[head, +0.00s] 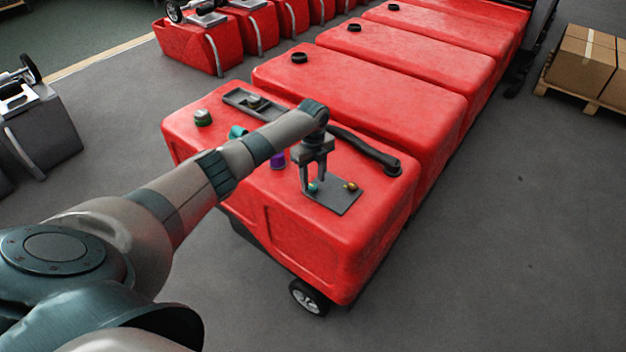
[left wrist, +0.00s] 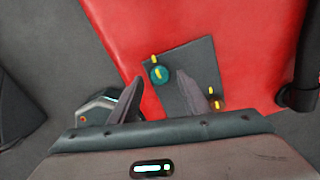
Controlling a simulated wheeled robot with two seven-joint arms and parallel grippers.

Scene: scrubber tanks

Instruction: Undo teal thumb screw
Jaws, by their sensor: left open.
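The teal thumb screw (head: 313,187) sits on a grey plate (head: 340,203) on top of the nearest red tank. In the left wrist view the teal screw (left wrist: 160,74) has a round teal head with a yellow mark, and another yellow mark lies beside it on the plate (left wrist: 201,59). My left gripper (head: 314,178) points down over the plate with its fingers open. In the left wrist view its fingertips (left wrist: 161,78) appear on either side of the screw; I cannot tell whether they touch it. A brass-coloured screw (head: 351,186) sits at the plate's other side.

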